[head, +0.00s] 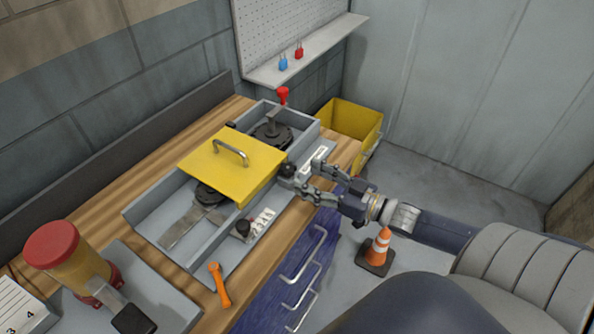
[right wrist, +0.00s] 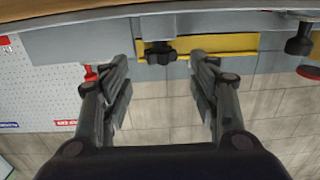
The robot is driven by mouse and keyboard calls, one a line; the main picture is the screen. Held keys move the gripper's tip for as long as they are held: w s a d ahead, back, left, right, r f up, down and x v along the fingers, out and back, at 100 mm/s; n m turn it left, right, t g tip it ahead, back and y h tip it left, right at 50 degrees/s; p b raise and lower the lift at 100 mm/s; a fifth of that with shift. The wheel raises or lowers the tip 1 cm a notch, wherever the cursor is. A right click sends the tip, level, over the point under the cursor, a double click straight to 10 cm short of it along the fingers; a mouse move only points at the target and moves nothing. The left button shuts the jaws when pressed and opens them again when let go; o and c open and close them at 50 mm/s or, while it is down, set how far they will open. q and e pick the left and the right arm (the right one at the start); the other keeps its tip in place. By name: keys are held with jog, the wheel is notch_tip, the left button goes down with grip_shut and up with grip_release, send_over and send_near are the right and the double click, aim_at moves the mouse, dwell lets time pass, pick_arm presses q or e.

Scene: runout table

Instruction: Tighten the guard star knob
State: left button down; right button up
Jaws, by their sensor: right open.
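The black star knob (head: 287,169) sits at the right edge of the yellow guard (head: 222,163), which has a metal handle and covers the middle of the grey trough. In the right wrist view the lobed knob (right wrist: 160,54) shows between my fingertips, in front of the yellow guard (right wrist: 232,44). My right gripper (head: 303,170) is open, with its fingers pointing at the knob; it also shows in the right wrist view (right wrist: 160,66). One finger is on each side of the knob, with gaps visible. My left gripper is not in view.
A second black knob (head: 243,228) stands on the near side of the trough (head: 168,262). An orange tool (head: 219,284) lies on the wooden bench. A red-topped dispenser (head: 68,258) stands front left.

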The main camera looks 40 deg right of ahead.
aim_at(295, 171)
jog(key=shift+x, duration=2.15)
jog(key=c, duration=1.1)
